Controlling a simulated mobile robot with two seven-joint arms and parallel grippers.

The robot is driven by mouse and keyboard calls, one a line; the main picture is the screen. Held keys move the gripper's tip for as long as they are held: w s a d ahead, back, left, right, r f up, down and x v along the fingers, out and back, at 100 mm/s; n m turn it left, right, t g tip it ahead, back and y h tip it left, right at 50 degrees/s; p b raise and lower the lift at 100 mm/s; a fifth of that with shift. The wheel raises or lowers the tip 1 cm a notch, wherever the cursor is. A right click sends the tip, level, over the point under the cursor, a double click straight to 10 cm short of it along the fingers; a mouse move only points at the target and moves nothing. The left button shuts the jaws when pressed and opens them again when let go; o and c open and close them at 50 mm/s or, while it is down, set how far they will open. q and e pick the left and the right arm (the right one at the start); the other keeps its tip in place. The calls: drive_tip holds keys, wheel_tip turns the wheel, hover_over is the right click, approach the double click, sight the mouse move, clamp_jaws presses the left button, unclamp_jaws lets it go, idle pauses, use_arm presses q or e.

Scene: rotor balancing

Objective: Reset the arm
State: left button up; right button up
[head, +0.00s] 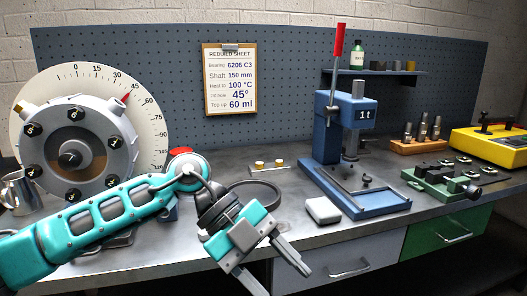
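My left arm (105,225) is teal and reaches in from the left. Its gripper (281,281) points down and to the right, in front of the workbench's front edge. Its two grey fingers are apart, with nothing visible between them. My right arm and gripper are not in view.
A bolted rotor (72,148) with a degree dial (148,118) stands at the left. A blue press (345,125) with a red-handled lever stands right of centre. A white block (322,210) lies near the bench edge. A green fixture (440,180) and yellow case (490,145) are at the right.

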use_arm(q)
drive_tip(key=d+r+n+t+h+p, duration=0.2)
drive_tip(key=d+r+n+t+h, duration=0.25)
drive_tip(key=h, duration=0.75)
drive_tip(key=w+a+f+n+t+y+p, duration=0.2)
drive_tip(key=a+f+n+t+y, duration=0.45)
drive_tip(key=n+t, duration=0.3)
drive_tip(key=w+a+f+n+t+y+p, duration=0.1)
drive_tip(key=w+a+f+n+t+y, duration=0.2)
drive_tip(key=a+f+n+t+y, duration=0.45)
drive_tip(key=s+a+f+n+g+y, duration=0.2)
drive_tip(key=s+a+f+n, duration=0.1)
drive_tip(key=s+a+f, duration=0.2)
drive_tip(key=s+a+f+n+g+y+p, duration=0.1)
drive_tip(key=s+a+f+n+g+y, duration=0.2)
drive_tip(key=s+a+f, duration=0.2)
drive_tip(key=s+f, duration=0.3)
drive_tip(key=f, duration=0.2)
drive_tip(key=shift+s+a+f+g, duration=0.15)
drive_tip(key=shift+s+f+g, duration=0.1)
drive_tip(key=shift+s+g, duration=0.1)
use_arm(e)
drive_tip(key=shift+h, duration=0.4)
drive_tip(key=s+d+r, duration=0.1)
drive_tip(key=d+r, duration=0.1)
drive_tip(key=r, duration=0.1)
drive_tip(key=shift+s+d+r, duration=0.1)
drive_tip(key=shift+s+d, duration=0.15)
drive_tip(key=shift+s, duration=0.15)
